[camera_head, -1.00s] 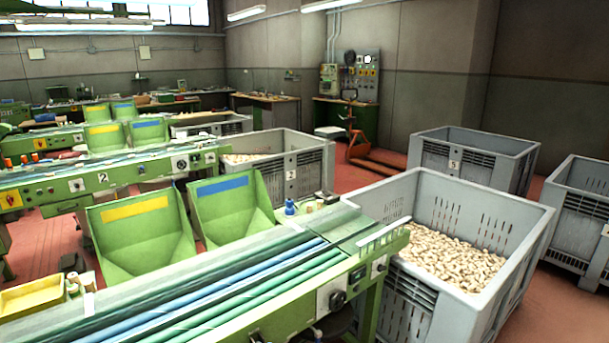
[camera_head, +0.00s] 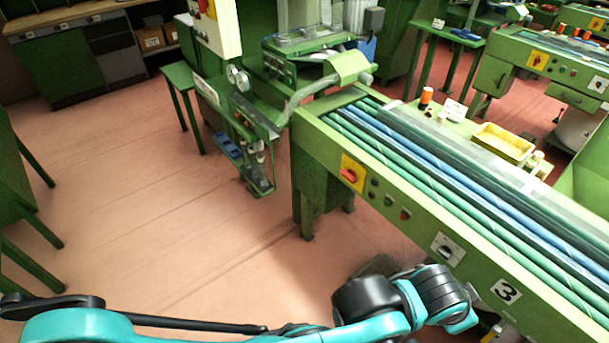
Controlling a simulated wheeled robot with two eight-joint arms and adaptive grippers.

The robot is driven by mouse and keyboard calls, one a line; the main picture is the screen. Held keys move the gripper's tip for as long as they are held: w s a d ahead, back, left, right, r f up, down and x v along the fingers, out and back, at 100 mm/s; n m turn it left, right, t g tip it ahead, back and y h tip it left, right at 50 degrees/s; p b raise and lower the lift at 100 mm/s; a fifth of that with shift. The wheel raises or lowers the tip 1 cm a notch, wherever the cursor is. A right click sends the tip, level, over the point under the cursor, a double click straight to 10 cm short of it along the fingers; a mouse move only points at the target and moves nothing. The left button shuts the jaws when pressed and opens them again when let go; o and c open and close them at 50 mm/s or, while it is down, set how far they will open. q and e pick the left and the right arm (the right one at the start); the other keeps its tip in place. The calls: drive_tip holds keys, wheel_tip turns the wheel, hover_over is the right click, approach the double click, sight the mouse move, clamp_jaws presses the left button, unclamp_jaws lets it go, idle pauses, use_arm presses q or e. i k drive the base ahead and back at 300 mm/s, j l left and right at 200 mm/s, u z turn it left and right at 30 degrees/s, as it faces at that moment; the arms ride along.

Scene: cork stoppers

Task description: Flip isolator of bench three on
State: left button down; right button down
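My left arm, teal and black, comes in along the bottom and ends below the rail near the number plate, well apart from the isolator. Its gripper fingers do not show. My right gripper is not in view.
Small buttons (camera_head: 388,200) and a black rotary knob (camera_head: 447,248) sit on the same rail. Another yellow-plated switch (camera_head: 537,60) is on the bench behind. A machine with a white cabinet (camera_head: 215,28) stands at the bench's left end. The floor (camera_head: 190,230) in front is clear.

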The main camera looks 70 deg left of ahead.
sight(349, 174)
drive_tip(key=u, duration=2.1)
